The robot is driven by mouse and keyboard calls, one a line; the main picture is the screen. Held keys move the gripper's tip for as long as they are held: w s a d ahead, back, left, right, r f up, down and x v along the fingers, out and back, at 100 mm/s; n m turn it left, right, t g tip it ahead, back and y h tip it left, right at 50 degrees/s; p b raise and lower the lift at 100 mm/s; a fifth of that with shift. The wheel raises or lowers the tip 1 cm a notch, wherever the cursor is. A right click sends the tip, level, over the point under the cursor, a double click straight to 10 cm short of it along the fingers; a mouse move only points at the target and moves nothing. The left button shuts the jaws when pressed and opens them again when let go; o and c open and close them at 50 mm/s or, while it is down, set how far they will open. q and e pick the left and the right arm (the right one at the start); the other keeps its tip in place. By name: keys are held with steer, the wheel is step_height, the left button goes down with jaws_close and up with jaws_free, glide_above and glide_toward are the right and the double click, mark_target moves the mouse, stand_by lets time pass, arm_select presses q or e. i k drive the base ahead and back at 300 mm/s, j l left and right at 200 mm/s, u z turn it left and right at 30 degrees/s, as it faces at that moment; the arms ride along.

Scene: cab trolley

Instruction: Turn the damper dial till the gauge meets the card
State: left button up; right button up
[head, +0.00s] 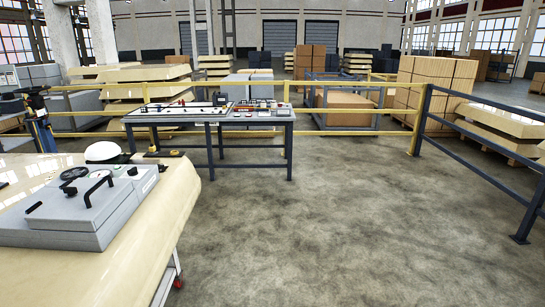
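A grey metal control box (60,225) sits on a cream-topped surface at the left. On its raised top are a round black knob (74,174), which may be the damper dial, and a black bar handle (98,189). Small pale round faces lie near the knob; I cannot tell which is the gauge or read it. A small white label shows on the box's right side. I cannot make out a card for certain. Neither of my grippers is in view.
The cream-topped surface (150,240) has a rounded right edge; a white helmet-like dome (102,151) sits behind the box. A dark-legged table (215,117) with panels stands beyond. Yellow rails and a dark blue railing (470,152) bound the area. The concrete floor (330,220) between is clear.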

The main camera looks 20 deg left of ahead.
mark_target(132, 171)
steer(key=i+l+u, duration=0.15)
steer(key=i+u, duration=0.35)
steer(key=i+l+u, duration=0.3)
steer(key=u, duration=0.15)
